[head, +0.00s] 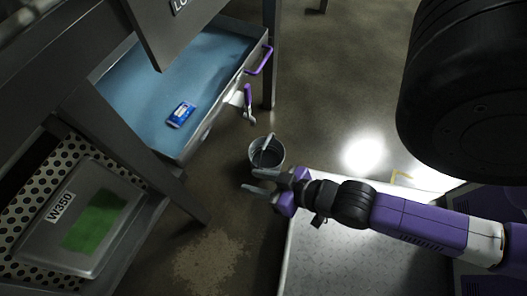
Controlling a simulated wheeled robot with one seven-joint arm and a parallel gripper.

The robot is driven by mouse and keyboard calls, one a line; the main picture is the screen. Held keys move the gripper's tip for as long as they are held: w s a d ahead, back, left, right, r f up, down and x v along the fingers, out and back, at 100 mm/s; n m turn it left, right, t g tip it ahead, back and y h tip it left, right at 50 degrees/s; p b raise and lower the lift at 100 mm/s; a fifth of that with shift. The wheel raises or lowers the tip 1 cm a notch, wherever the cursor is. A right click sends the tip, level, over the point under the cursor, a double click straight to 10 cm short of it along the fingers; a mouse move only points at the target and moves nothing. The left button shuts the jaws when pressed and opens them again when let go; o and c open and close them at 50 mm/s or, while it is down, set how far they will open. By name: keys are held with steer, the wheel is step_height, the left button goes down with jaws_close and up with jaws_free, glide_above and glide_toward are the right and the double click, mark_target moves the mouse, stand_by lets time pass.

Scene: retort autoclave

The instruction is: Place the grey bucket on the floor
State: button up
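The grey bucket (278,157) shows just above my gripper in the head view. It looks upright, with its open top and a handle visible, and appears to stand on the dark floor (330,110). My gripper (259,181) points left, with its two grey fingertips apart and nothing seen between them. The upper finger lies close to the bucket's lower edge in the picture; I cannot tell whether they touch.
An open blue-lined drawer (150,95) with a purple handle (262,60) holds a small blue box (181,114). A purple-handled tool (248,98) is beside the drawer. A metal case marked W350 (75,215) sits lower left. Floor right of the bucket is clear.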

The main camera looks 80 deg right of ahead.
steer(key=s+a+r+n+t+y, duration=0.1)
steer(key=a+r+n, duration=0.1)
steer(key=r, duration=0.4)
steer(key=s+a+r+n+t+y, duration=0.1)
steer(key=a+r+n+t, duration=0.1)
steer(key=r, duration=0.5)
steer(key=shift+s+a+r+n+t+y, duration=0.15)
steer(key=shift+s+a+n+t+y, duration=0.2)
steer(key=shift+a, duration=0.2)
steer(key=shift+r, duration=0.1)
step_height(320, 180, up, 25)
steer(key=p, duration=2.5)
